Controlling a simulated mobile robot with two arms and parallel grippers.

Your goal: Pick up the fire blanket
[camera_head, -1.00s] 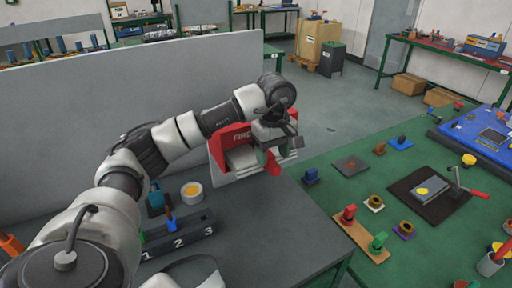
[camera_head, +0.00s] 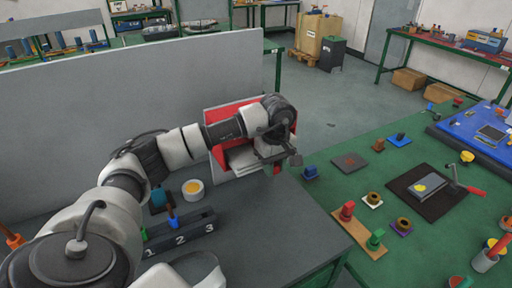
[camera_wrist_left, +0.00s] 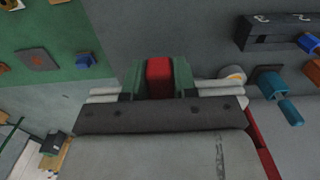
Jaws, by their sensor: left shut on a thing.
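The fire blanket (camera_head: 243,160) shows as a pale folded pack in a red, open-fronted holder (camera_head: 216,156) at the back edge of the grey table. In the wrist view its pale edges (camera_wrist_left: 106,92) show on both sides of my gripper. My left gripper (camera_head: 274,160) is at the front of the holder, partly hidden by my own wrist in the head view. In the wrist view its green fingers (camera_wrist_left: 159,80) are shut on a red tab (camera_wrist_left: 159,70) at the blanket's front. My right gripper is not in view.
A grey upright panel (camera_head: 100,110) stands behind the table. A numbered block (camera_head: 180,236) and a white roll-shaped thing (camera_head: 193,190) are near my left forearm. The green table (camera_head: 320,195) on the right carries several small parts.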

